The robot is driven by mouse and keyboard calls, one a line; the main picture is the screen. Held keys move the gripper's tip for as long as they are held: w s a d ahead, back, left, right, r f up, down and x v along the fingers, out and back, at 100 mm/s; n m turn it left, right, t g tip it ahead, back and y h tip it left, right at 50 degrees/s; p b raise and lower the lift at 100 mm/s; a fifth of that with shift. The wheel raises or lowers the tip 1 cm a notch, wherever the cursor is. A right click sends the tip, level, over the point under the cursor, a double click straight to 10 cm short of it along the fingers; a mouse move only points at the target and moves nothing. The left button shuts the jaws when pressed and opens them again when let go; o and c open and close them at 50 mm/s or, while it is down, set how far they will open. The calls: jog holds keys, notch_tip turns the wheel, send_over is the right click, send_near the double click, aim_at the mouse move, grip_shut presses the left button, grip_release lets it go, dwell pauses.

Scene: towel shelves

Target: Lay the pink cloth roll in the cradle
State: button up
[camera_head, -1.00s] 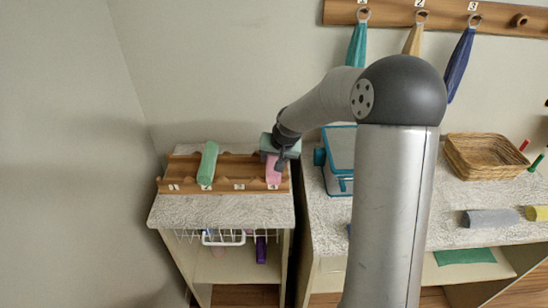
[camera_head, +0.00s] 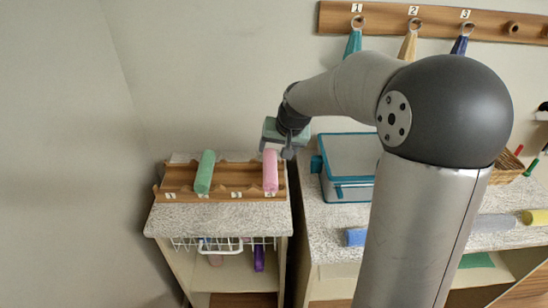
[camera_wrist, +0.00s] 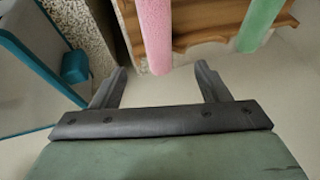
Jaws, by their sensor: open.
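The pink cloth roll (camera_head: 270,170) lies in a groove near the right end of the wooden cradle (camera_head: 236,196). A green roll (camera_head: 205,172) lies in another groove to its left. My gripper (camera_head: 286,152) is above and just right of the pink roll in the head view. In the wrist view my gripper (camera_wrist: 160,82) has its fingers spread with nothing between them. The pink roll (camera_wrist: 154,35) is beyond the fingertips and apart from them, and the green roll (camera_wrist: 262,22) is farther right.
A blue-trimmed grey box (camera_head: 350,160) stands right of the cradle's cabinet. A wire basket (camera_head: 222,243) hangs under the cradle's counter. Blue, grey and yellow rolls (camera_head: 536,217) lie on the right counter. Towels hang from a wall rail (camera_head: 390,20). My arm hides part of the right counter.

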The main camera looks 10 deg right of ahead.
jog(key=s+a+f+n+g, duration=0.1)
jog(key=s+g, duration=0.1)
jog(key=s, duration=1.3)
jog(key=s+f+n+g+h, duration=0.1)
jog(key=s+f+n+g, duration=0.1)
jog(key=s, duration=1.4)
jog(key=shift+s+a+g+h, duration=0.15)
jog(key=shift+a+g+h, duration=0.15)
jog(key=shift+a, duration=0.05)
